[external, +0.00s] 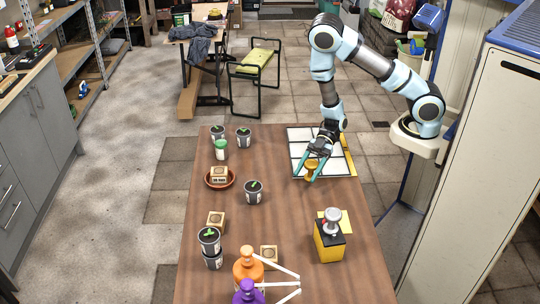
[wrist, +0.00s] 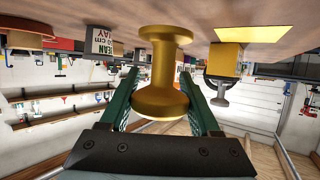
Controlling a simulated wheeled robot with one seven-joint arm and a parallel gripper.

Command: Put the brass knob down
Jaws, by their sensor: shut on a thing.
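The brass knob (wrist: 165,72) is a spool-shaped, golden piece with a wide flange at each end. My gripper (external: 306,177) is shut on it, with one green finger on each side in the wrist view. In the external view the knob (external: 312,166) shows between the fingers, over the near part of a white, dark-lined grid panel (external: 300,137) on the wooden table (external: 285,215). I cannot tell whether the knob touches the panel or hangs just above it.
A yellow block with a grey knob-topped piece (external: 329,245) stands at the near right. Several dark pots (external: 253,192), a brown dish (external: 209,184), small wooden blocks (external: 216,218), an orange bottle (external: 248,272) and a purple bottle (external: 250,294) stand left and in front. The table's middle is mostly clear.

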